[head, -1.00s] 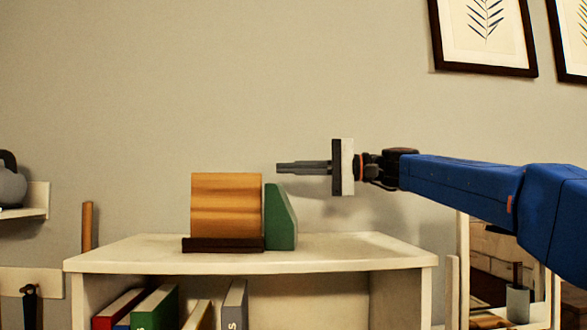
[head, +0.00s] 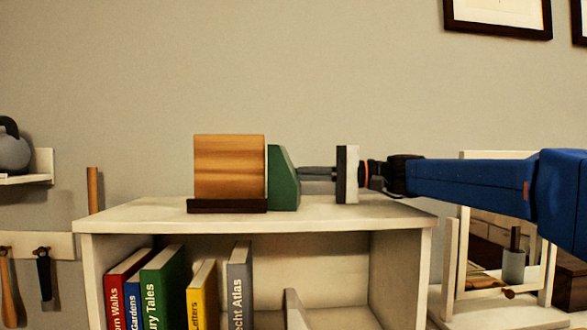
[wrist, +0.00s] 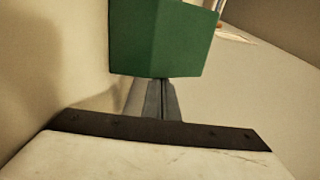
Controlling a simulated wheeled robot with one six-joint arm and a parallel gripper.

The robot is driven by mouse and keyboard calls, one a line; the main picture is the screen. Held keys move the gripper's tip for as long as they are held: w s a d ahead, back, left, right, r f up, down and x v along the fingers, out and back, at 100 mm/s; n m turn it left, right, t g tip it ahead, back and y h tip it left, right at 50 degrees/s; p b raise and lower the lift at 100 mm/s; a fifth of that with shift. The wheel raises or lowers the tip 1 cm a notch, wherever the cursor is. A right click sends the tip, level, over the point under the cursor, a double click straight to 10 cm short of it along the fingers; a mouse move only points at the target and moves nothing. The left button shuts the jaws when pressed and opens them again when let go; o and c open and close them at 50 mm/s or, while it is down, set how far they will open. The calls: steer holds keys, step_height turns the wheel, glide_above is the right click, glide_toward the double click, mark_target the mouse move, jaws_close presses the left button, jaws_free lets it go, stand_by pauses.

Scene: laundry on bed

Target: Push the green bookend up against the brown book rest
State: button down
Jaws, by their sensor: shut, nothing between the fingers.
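The green bookend (head: 283,180) stands upright on top of the white shelf unit, just right of the brown book rest (head: 228,206). The rest has a dark base and a wooden board-like block standing on it. Bookend and rest look very close together; I cannot tell whether they touch. My gripper (head: 302,174) is shut and empty, level with the bookend on its right side, its fingertips at or very near the bookend's sloped side. In the wrist view the shut fingers (wrist: 160,98) point at the green bookend (wrist: 165,38), and their tips are hidden against it.
The white shelf top (head: 370,212) is clear to the right of the bookend. Several books (head: 160,285) stand in the shelf below. A kettlebell (head: 12,150) sits on a wall shelf at the far left. A white stand (head: 500,240) is at the right.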

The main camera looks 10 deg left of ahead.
stand_by(0.3)
steer(key=shift+s+d, duration=0.35)
steer(key=shift+s, duration=0.5)
steer(key=shift+w, duration=0.1)
